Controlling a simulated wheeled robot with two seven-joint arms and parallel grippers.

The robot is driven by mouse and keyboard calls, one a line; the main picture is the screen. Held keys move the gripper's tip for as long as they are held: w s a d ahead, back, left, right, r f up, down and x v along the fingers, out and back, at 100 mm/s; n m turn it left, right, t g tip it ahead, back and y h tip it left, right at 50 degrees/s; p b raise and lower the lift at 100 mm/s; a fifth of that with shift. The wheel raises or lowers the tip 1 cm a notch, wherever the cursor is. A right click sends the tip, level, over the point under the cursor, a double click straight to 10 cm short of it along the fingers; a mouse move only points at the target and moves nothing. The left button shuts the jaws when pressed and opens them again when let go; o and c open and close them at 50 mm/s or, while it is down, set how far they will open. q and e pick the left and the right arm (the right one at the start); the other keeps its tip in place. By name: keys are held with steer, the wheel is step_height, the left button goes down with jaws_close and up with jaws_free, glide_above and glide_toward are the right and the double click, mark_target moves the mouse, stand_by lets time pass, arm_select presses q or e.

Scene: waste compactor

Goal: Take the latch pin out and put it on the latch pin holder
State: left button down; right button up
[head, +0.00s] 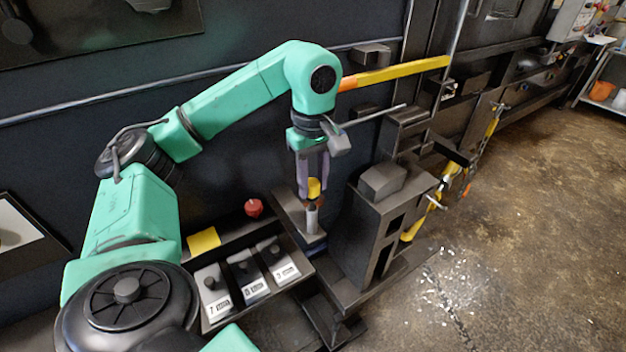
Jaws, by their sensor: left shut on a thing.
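My left gripper (313,183) points down in the middle of the head view. It is shut on the latch pin (312,216), which has a yellow top and a grey lower shaft and hangs nearly upright. The pin's lower end is over or at a narrow dark ledge (288,206) beside the control box. I cannot tell whether it touches the ledge, or whether this ledge is the latch pin holder. My right gripper is not in view.
A dark metal block (362,232) stands close to the right of the pin. A box with several switches (249,281) and a red knob (253,207) lie to the left. A yellow-orange bar (395,73) crosses behind my wrist. Open floor (530,230) is at the right.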

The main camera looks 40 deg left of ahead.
arm_select(q)
steer(key=shift+f+b, duration=1.05)
steer(key=shift+f, duration=0.45)
steer(key=shift+c, duration=2.1)
jaws_free()
steer(key=shift+c, duration=0.4)
steer(key=shift+r, duration=0.15)
step_height(320, 180, up, 7)
steer(key=p, duration=0.6)
steer(key=shift+p, duration=0.3)
